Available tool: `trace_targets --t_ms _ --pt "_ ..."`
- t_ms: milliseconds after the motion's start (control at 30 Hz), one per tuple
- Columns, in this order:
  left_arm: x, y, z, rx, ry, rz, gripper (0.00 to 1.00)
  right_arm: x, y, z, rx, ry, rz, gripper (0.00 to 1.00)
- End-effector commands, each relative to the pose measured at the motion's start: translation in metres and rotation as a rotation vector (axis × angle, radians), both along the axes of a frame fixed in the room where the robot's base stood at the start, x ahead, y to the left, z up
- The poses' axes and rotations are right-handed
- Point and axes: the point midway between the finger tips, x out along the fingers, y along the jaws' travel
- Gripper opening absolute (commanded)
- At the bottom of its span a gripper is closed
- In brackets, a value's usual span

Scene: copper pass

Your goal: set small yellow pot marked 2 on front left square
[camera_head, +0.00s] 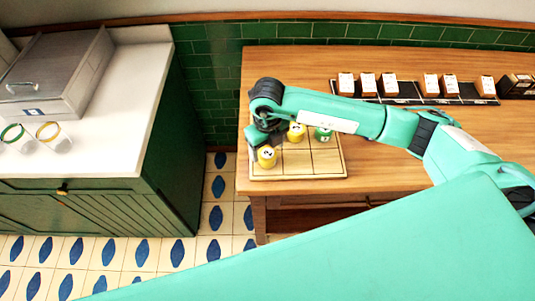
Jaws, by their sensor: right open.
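A wooden board (327,160) marked into squares lies on the wooden table. A small yellow pot (266,157) stands upright on its front left square. A second yellow pot (296,132) stands further back, partly hidden by my right arm. Both yellow pots carry a dark mark on a pale lid, too small to read surely. My right gripper (264,143) is open, pointing down just above and behind the front left yellow pot; I cannot tell whether it touches it. My left gripper is out of view.
A green pot (322,134) stands on the board's back row. A white counter (105,120) at left holds a grey case (60,75) and two glasses (53,136). The board's front middle and right are clear.

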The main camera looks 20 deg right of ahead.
Motion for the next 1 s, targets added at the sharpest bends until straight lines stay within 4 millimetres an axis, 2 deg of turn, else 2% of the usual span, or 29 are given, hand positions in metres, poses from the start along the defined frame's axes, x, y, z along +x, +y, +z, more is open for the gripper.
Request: trace_targets --t_ms 33,200,400,600,1000 --pt "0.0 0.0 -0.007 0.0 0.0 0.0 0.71 0.002 0.0 0.01 0.003 -0.006 0.0 0.71" --pt "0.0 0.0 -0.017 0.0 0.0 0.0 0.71 0.001 0.0 0.046 0.001 -0.005 0.0 0.71" --pt "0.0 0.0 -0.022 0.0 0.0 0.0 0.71 0.0 0.0 0.073 0.0 -0.002 0.0 0.71" --pt "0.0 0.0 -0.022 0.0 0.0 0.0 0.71 0.0 0.0 0.081 -0.001 -0.001 -0.001 0.71" --pt "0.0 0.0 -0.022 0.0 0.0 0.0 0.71 0.0 0.0 0.081 -0.001 0.0 -0.001 0.71"
